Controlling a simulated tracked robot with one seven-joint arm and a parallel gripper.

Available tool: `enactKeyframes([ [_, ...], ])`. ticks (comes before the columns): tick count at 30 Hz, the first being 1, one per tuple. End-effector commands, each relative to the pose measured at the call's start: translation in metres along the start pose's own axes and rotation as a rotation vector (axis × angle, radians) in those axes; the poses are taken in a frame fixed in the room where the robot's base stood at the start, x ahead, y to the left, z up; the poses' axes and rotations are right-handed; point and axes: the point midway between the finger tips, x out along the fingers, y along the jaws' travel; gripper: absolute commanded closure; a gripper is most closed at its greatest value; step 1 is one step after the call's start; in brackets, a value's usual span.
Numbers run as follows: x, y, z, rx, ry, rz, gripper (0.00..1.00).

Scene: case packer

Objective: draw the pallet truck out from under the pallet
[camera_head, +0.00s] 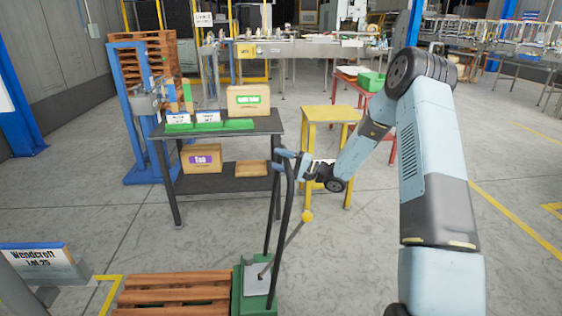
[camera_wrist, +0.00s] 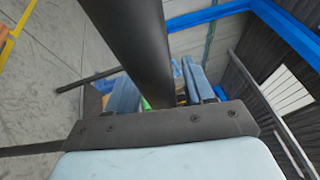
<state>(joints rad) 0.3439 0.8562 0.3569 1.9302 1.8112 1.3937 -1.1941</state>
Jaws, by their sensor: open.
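The wooden pallet (camera_head: 175,293) lies on the floor at the bottom of the head view. The green pallet truck (camera_head: 257,297) stands at its right end; its forks are hidden. The truck's dark looped handle (camera_head: 287,215) rises upright from it. My gripper (camera_head: 300,167) is at the top of the handle, its fingers open. In the wrist view a thick dark bar, seemingly the handle (camera_wrist: 140,50), crosses close to the camera and partly hides the space between the fingers (camera_wrist: 160,92). I cannot tell whether the fingers touch it.
A dark shelf table (camera_head: 225,130) with boxes stands just behind the handle. A yellow stand (camera_head: 331,115) is right of it. A sign (camera_head: 38,260) stands left of the pallet. The floor at right, beyond my arm, is clear.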

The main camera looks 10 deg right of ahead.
Motion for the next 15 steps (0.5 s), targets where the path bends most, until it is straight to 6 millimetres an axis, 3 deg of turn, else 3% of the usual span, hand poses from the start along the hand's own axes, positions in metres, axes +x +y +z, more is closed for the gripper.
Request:
enactKeyframes([
  [2,-0.0001,0.0,0.0,0.0,0.0,0.0,0.48],
  [15,-0.0004,0.0007,0.0002,0.001,0.0,0.001,0.9],
])
